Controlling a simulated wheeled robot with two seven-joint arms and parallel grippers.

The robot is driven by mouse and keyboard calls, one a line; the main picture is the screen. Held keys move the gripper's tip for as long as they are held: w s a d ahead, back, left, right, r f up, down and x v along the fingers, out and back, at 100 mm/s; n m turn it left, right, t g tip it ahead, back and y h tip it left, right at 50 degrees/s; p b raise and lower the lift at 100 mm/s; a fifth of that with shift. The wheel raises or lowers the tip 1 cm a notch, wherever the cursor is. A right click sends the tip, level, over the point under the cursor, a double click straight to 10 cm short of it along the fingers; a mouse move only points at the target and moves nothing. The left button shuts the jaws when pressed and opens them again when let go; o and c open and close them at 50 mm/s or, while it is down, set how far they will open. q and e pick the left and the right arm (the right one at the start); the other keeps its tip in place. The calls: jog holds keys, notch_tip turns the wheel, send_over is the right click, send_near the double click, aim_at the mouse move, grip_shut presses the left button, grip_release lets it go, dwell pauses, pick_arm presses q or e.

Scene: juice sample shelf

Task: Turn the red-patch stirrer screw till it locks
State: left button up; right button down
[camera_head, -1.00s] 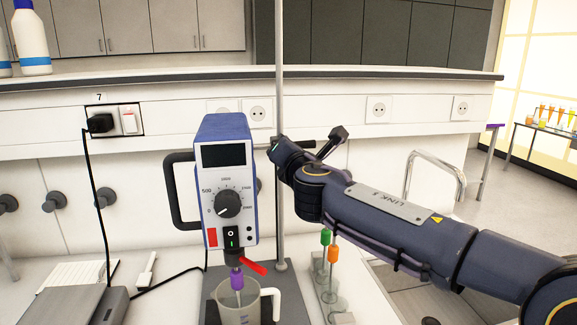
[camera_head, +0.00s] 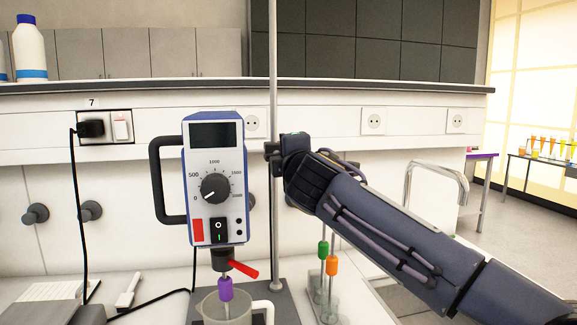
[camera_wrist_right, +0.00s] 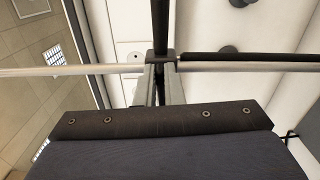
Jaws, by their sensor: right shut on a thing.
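The stirrer (camera_head: 214,180) is a blue and white box with a dial, a dark display and a red patch at its lower left. It hangs beside an upright metal rod (camera_head: 273,90). A dark clamp (camera_head: 272,150) sits on the rod at the stirrer's right side. My right arm reaches in from the right to this clamp, and its wrist hides the screw and fingertips in the head view. In the right wrist view, my right gripper (camera_wrist_right: 161,82) is shut on the screw at the clamp (camera_wrist_right: 161,58), between its two grey fingers. My left gripper is out of view.
A glass beaker (camera_head: 225,308) stands under the stirrer's purple shaft piece (camera_head: 225,288). A red lever (camera_head: 243,269) sticks out below the stirrer. Green-topped (camera_head: 323,249) and orange-topped (camera_head: 332,264) stirring pieces stand right of the rod. A black cable runs along the left.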

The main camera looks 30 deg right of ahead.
jog(key=shift+w+a+f+m+b, duration=0.15)
jog(key=shift+a+f+m+b, duration=0.15)
jog(key=shift+a+m, duration=0.15)
jog(key=c, duration=1.8)
grip_release()
jog(key=shift+y, duration=0.3)
jog(key=o, duration=0.4)
jog(key=shift+w+a+r, duration=0.1)
jog(key=shift+a, duration=0.05)
jog(key=shift+c, duration=0.2)
jog(key=b+v, duration=0.1)
jog(key=v, duration=0.7)
